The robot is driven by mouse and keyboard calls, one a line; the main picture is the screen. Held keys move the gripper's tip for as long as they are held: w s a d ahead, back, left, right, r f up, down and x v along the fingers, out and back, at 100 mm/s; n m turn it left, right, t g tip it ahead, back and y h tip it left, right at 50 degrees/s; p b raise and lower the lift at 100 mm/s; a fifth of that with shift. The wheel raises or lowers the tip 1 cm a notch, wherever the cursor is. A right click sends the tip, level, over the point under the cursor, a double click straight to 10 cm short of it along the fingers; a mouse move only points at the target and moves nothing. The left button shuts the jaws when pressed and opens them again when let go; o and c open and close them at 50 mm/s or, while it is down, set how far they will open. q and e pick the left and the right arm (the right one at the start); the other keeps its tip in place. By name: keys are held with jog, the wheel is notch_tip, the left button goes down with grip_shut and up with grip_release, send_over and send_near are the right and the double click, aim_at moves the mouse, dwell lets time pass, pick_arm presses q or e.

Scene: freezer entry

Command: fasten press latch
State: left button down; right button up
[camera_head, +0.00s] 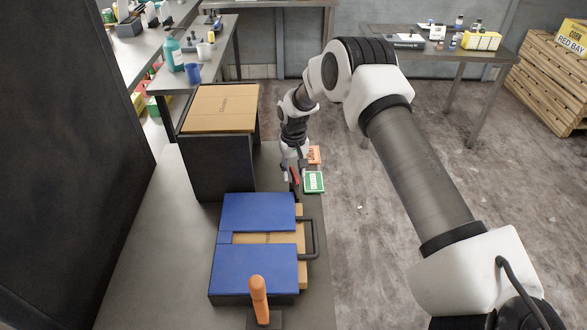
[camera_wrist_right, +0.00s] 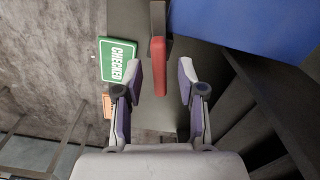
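A lever with a red grip (camera_wrist_right: 160,70) on a dark shank shows in the right wrist view. Its red part (camera_head: 294,175) also shows in the head view, at the table edge beside the dark box. It may be the press latch; I cannot tell for sure. My right gripper (camera_wrist_right: 160,80) is open, with one finger on each side of the red grip and gaps on both sides. In the head view my right gripper (camera_head: 293,170) points down there, partly hidden by its wrist. An upright orange handle (camera_head: 259,298) stands at the near table edge. My left gripper is not in view.
A dark box with a cardboard top (camera_head: 222,105) stands left of my right gripper. A blue case (camera_head: 255,265) with a black handle lies nearer. A green CHECKED card (camera_head: 314,182) and an orange card (camera_head: 314,155) lie right of the gripper. The table's left part is bare.

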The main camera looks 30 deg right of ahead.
jog(key=shift+s+r, duration=0.15)
jog(key=shift+s, duration=0.1)
grip_shut()
jog(key=shift+a+m, duration=0.1)
jog(key=shift+m, duration=1.5)
jog(key=shift+c, duration=0.3)
grip_release()
jog(key=shift+o, duration=0.3)
jog(key=shift+w, duration=0.2)
